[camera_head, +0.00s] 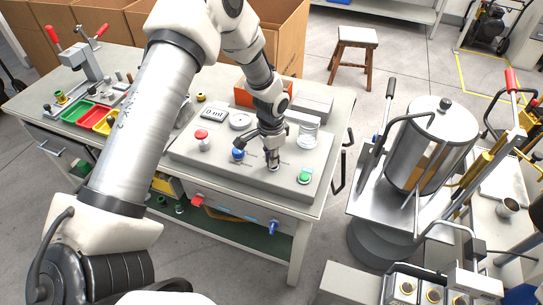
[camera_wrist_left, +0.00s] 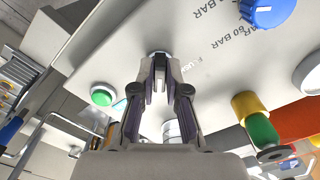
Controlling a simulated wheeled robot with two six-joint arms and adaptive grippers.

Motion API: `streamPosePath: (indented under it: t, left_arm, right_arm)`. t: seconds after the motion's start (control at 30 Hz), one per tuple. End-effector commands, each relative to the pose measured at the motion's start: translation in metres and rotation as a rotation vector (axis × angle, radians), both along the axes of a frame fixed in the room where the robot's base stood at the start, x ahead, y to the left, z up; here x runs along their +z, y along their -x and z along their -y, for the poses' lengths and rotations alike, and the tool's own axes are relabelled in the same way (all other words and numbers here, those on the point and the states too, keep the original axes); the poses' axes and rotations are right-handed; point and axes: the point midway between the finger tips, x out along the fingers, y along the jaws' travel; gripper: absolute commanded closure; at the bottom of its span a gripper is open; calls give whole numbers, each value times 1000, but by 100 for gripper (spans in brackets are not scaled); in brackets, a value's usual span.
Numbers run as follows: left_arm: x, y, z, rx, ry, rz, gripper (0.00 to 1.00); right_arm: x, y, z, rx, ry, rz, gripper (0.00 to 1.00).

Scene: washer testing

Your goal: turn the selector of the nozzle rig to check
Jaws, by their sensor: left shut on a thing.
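The nozzle rig is a light grey panel box (camera_head: 222,164) on the workbench; its panel (camera_wrist_left: 110,40) fills much of the left wrist view. My left gripper (camera_head: 272,162) reaches down onto the panel between the blue knob (camera_head: 238,154) and the green button (camera_head: 304,176). In the left wrist view, my left gripper (camera_wrist_left: 160,62) is shut on a small silver part, apparently the selector (camera_wrist_left: 157,54), mostly hidden between the fingers. A label, partly covered and reading like FLUSH, lies beside the fingers. The selector's pointing direction cannot be made out. My right gripper is not in view.
Red, green and yellow trays (camera_head: 77,111) lie on the left. A steel tank (camera_head: 432,145) stands to the right.

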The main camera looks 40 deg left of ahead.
Motion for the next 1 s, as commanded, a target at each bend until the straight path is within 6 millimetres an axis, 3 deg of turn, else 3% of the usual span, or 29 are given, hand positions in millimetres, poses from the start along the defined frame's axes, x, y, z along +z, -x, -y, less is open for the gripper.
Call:
streamPosePath:
  t: [0.73, 0.77, 0.8, 1.0]
  left_arm:
    - [-1, 1, -1, -98, 0, -2, 100]
    - [-1, 1, -1, -98, 0, -2, 76]
    - [-1, 0, -1, -98, 0, -2, 62]
    - [0, 0, -1, -97, 0, -1, 61]
  right_arm:
    - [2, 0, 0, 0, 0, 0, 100]
    - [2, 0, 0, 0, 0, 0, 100]
    - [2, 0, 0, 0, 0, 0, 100]
    - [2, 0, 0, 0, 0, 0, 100]
